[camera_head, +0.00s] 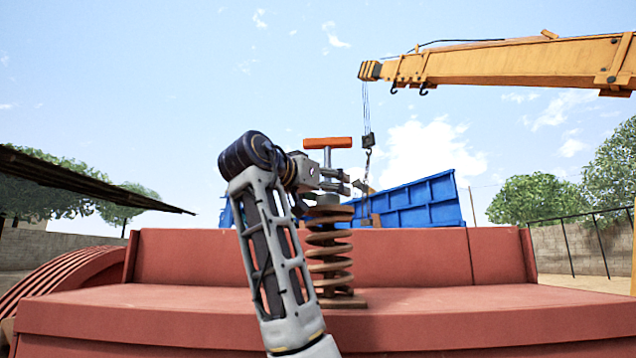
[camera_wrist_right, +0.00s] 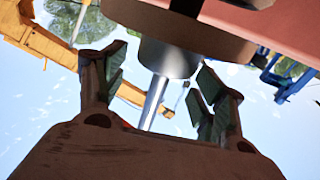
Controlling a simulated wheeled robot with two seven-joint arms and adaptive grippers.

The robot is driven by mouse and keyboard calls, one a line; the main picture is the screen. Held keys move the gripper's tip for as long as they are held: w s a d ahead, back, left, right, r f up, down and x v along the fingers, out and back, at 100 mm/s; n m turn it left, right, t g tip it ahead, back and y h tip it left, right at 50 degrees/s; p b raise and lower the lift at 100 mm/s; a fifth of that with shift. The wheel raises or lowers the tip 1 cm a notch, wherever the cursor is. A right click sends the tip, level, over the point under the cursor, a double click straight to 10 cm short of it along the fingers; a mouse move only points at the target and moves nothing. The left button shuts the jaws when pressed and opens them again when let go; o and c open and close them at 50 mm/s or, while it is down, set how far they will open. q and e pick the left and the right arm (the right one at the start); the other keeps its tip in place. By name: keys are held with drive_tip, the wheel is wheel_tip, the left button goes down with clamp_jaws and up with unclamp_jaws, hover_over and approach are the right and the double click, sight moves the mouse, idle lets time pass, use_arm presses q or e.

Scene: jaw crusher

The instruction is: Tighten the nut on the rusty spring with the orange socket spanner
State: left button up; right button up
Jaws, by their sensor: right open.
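The orange socket spanner (camera_head: 327,142) stands upright on top of the rusty spring (camera_head: 330,258), with its T-handle at the top. In the right wrist view its grey shaft (camera_wrist_right: 153,103) and wider socket (camera_wrist_right: 168,58) meet the brown spring top (camera_wrist_right: 230,42). The nut is not visible; the socket end covers that spot. My right gripper (camera_head: 345,181) is just below the T-handle, at the spanner's shaft. In the right wrist view its two fingers (camera_wrist_right: 160,84) are open, one on each side of the shaft, with gaps showing. My left gripper is out of view.
The spring stands on a red machine ledge (camera_head: 430,300) with a raised red back wall (camera_head: 410,256). A yellow crane boom (camera_head: 510,64) with a hanging hook (camera_head: 368,140) and a blue container (camera_head: 415,203) are behind. Open air surrounds the spanner handle.

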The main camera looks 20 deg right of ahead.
sight(326, 164)
drive_tip(key=shift+w+d, duration=0.3)
drive_tip(key=shift+d, duration=0.15)
drive_tip(key=c, duration=1.4)
drive_tip(key=shift+n+t+y+b, duration=0.3)
drive_tip(key=shift+n+t+y, duration=0.1)
drive_tip(key=shift+t, duration=0.1)
drive_tip(key=shift+r+p, duration=2.7)
drive_tip(key=shift+r, duration=0.15)
idle(2.5)
drive_tip(key=shift+c, duration=0.5)
drive_tip(key=shift+f, duration=0.1)
